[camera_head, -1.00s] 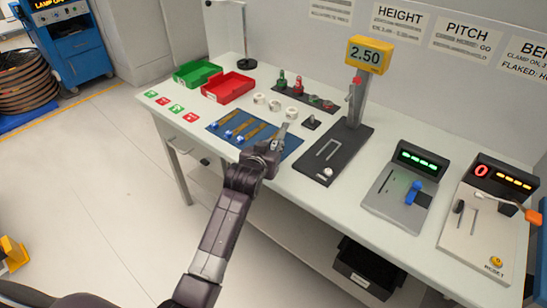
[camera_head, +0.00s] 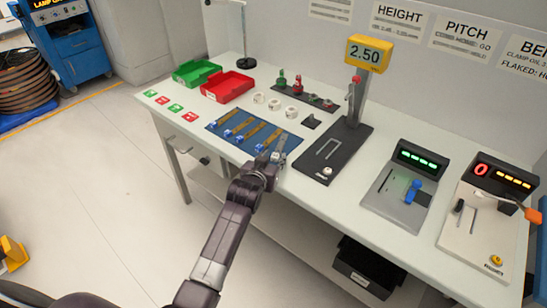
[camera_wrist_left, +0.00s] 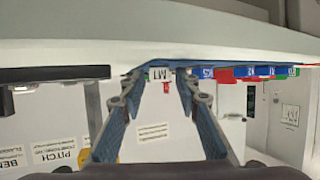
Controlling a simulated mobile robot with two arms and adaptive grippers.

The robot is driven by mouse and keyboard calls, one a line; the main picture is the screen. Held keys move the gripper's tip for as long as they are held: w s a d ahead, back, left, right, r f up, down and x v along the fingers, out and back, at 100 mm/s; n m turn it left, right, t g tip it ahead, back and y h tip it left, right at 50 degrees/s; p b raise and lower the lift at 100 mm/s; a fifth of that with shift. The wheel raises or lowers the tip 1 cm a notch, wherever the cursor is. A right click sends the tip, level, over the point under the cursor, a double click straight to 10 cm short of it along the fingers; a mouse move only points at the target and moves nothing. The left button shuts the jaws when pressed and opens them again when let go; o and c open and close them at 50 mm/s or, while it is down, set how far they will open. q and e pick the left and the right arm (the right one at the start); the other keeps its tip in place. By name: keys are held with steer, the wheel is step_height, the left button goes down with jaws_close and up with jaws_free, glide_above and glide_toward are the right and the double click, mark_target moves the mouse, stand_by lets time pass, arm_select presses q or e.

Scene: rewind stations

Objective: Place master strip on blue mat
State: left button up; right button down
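The blue mat (camera_head: 292,151) lies near the front edge of the table. Several brown strips with blue ends (camera_head: 250,131) lie on it side by side. My left gripper (camera_head: 280,146) is at the mat's right end. In the left wrist view its two fingers (camera_wrist_left: 158,93) stand apart with empty space between them. A white tag marked M1 (camera_wrist_left: 160,74), seemingly the master strip's, shows at the table edge just beyond the fingertips, between them in the picture. The strip's body is hidden there. Blue tags (camera_wrist_left: 255,72) show to its right. My right gripper is out of view.
A black height gauge (camera_head: 335,150) stands right of the mat. Several white rings (camera_head: 275,104) lie behind it, with green (camera_head: 196,72) and red (camera_head: 229,86) bins farther back left. Small red and green cards lie left of the mat.

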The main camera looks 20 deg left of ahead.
arm_select(q)
steer(key=shift+r, duration=0.2)
steer(key=v, duration=1.2)
stand_by(0.4)
